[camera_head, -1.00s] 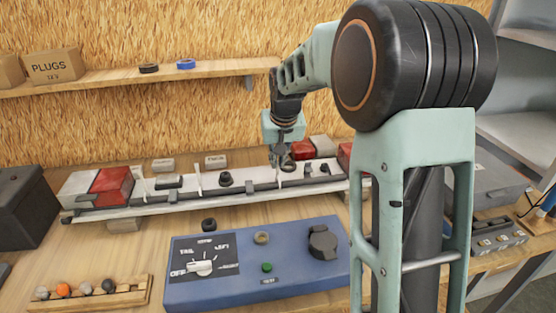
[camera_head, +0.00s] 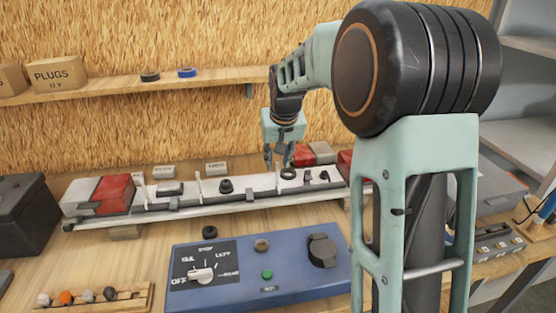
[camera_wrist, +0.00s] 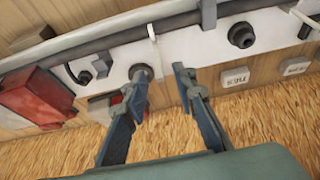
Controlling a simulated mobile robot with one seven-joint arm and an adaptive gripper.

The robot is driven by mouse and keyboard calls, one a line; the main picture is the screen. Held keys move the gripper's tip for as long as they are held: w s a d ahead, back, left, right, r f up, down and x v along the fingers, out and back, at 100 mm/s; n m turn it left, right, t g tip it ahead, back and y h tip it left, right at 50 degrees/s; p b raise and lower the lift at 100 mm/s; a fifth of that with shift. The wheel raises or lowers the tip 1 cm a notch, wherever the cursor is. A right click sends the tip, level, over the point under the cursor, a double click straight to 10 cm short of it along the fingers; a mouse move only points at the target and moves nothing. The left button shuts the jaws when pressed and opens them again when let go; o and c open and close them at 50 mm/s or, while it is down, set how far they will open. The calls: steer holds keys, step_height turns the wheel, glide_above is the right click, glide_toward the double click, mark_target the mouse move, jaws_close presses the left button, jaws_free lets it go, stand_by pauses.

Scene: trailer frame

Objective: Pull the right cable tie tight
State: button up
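The white trailer beam (camera_head: 225,203) lies across the bench with a dark cable along its front. The right cable tie (camera_head: 278,183) is a thin white strip around the beam and cable, just below my gripper (camera_head: 278,157). In the wrist view, the same tie (camera_wrist: 152,32) stands beyond the fingertips. My gripper (camera_wrist: 161,74) is open, its two fingers apart with nothing between them. The left finger in that view overlaps a black round fitting (camera_wrist: 143,70). The middle tie (camera_head: 198,186) and left tie (camera_head: 141,189) stand upright. Whether the right tie's tail touches a finger cannot be told.
Red-and-white lamps (camera_head: 113,192) sit at the beam's ends. A black round fitting (camera_head: 226,186) stands on the beam. A blue control box (camera_head: 205,296) and a wooden plug rack (camera_head: 125,300) lie in front. A shelf (camera_head: 115,87) runs along the wall behind.

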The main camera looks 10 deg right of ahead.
steer(key=v, duration=1.2)
